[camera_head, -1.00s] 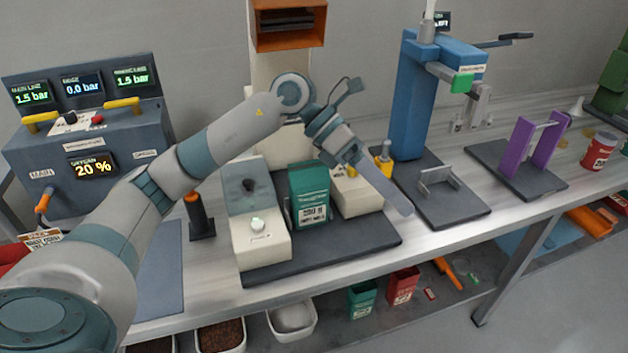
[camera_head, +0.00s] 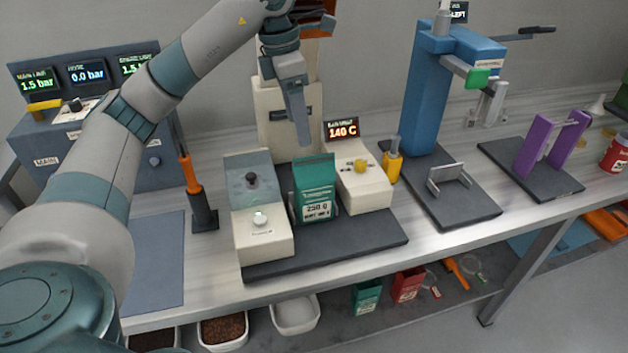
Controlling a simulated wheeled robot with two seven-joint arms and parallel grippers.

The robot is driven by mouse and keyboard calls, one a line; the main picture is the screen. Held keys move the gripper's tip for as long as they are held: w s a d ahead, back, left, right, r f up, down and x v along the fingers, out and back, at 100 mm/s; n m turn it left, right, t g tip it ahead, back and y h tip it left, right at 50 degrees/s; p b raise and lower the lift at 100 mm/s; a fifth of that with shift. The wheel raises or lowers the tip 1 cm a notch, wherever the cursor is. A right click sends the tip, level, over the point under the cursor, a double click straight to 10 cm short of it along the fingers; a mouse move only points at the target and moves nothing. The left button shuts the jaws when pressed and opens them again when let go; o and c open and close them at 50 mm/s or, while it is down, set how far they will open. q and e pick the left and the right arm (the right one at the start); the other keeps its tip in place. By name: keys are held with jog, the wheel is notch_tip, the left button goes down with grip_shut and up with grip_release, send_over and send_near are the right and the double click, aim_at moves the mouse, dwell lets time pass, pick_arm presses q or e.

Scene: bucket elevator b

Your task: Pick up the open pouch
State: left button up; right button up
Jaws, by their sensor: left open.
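A dark green pouch (camera_head: 314,182) with a white 250 g label stands upright in a station on the bench. It sits between two cream blocks, the left one with a black knob and the right one with a yellow knob. Whether its top is open is hard to tell from here. My left gripper (camera_head: 303,138) points down just above and behind the pouch's top edge in the picture, apart from it as far as I can tell. It is open and empty, seen side-on so its fingers overlap. My right gripper is not in view.
A cream tower (camera_head: 275,130) stands behind the pouch. A display reading 140 C (camera_head: 341,129) and a yellow bottle-like tool (camera_head: 392,163) are to its right. A blue press (camera_head: 425,90) stands further right. A black stand with an orange-handled tool (camera_head: 190,175) is left.

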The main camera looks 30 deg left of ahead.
pick_arm(q)
send_near(313, 180)
jog(key=shift+w+a+f+p, duration=0.3)
jog(key=shift+w+a+f, duration=0.5)
jog(key=shift+a, duration=0.2)
jog(key=f, duration=0.2)
jog(key=f+p, duration=0.1)
jog(key=f, duration=0.1)
jog(key=w+f, duration=0.1)
jog(key=f, duration=0.1)
jog(key=shift+d, duration=0.35)
jog(key=shift+f+p, duration=0.15)
jog(key=shift+p, duration=0.15)
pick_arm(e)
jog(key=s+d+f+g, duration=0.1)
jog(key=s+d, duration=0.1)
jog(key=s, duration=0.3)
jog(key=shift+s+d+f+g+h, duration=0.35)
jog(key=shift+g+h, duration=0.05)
